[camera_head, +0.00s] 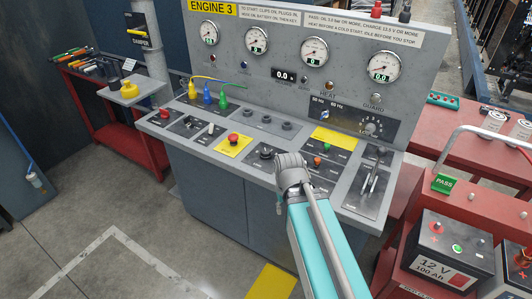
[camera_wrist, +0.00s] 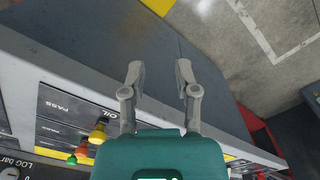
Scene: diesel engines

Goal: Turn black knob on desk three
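Desk three is the grey console marked ENGINE 3 (camera_head: 155,125) in the head view. A black knob (camera_head: 265,152) sits on a dark plate on its sloped top, right of the yellow plate with the red button. Another dark dial knob (camera_head: 372,127) is on the upright panel at right. My gripper (camera_head: 281,200) is at the desk's front edge, just right of and nearer than the first knob. In the wrist view my gripper (camera_wrist: 161,72) is open, its two fingers apart with nothing between them. I cannot make out the black knob in the wrist view.
A red button on a yellow plate (camera_head: 234,142), coloured plugs (camera_head: 207,95) and two levers (camera_head: 372,180) are on the desk. A red cart with a 12 V battery (camera_head: 445,245) stands at right. A red bench (camera_head: 100,130) is at left. The front floor is clear.

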